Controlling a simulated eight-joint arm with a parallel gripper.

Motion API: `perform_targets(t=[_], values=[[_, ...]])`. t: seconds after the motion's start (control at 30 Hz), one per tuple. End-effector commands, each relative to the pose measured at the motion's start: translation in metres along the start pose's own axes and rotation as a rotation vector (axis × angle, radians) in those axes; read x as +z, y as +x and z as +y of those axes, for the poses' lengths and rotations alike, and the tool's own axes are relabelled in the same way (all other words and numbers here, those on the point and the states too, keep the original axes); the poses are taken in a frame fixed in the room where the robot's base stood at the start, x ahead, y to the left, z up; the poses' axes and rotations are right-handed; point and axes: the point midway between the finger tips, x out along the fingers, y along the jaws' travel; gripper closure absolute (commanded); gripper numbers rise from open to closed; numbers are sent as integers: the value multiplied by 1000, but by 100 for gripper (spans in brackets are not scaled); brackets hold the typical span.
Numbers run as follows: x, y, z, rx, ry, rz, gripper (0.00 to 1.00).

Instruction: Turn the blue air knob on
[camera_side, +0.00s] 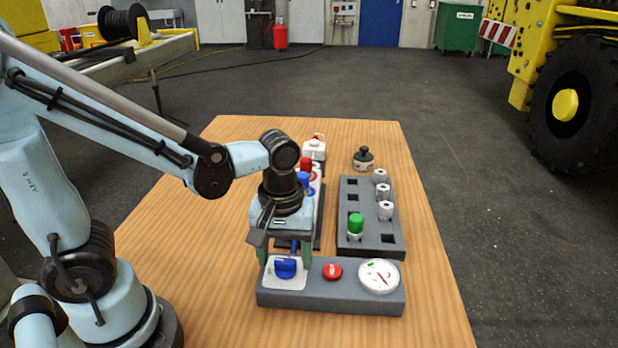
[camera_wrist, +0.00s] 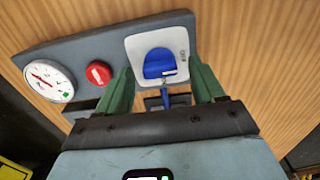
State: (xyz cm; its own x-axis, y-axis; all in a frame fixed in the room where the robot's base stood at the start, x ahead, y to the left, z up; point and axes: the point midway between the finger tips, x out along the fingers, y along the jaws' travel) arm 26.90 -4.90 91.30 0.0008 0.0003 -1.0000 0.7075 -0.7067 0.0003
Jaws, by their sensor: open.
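The blue air knob (camera_side: 286,267) sits on a white plate (camera_side: 290,284) at the left end of a grey panel (camera_side: 330,298). My gripper (camera_side: 283,250) is above the knob. Its green fingers (camera_wrist: 162,88) are spread apart, one on each side of the handle, and appear not to touch it. A white gauge (camera_side: 379,276) with a red needle is at the panel's right end. It also shows in the wrist view (camera_wrist: 50,80).
A red button (camera_side: 332,271) sits between knob and gauge. Behind the panel, a grey block (camera_side: 370,245) holds a green-capped part (camera_side: 355,226) and several white rollers. Another rack with red and blue parts is partly hidden by my gripper. The table's right front is clear.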

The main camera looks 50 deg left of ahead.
Motion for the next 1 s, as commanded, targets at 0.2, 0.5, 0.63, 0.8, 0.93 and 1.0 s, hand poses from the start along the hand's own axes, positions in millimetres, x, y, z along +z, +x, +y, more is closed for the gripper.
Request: perform_targets(t=[0.2,0.5,0.63,0.8,0.93,1.0], values=[[0,4,0,0,0,0,32],[0,4,0,0,0,0,49],[0,4,0,0,0,0,69],[0,4,0,0,0,0,88],[0,4,0,-1,8,0,88],[0,4,0,-1,21,0,88]])
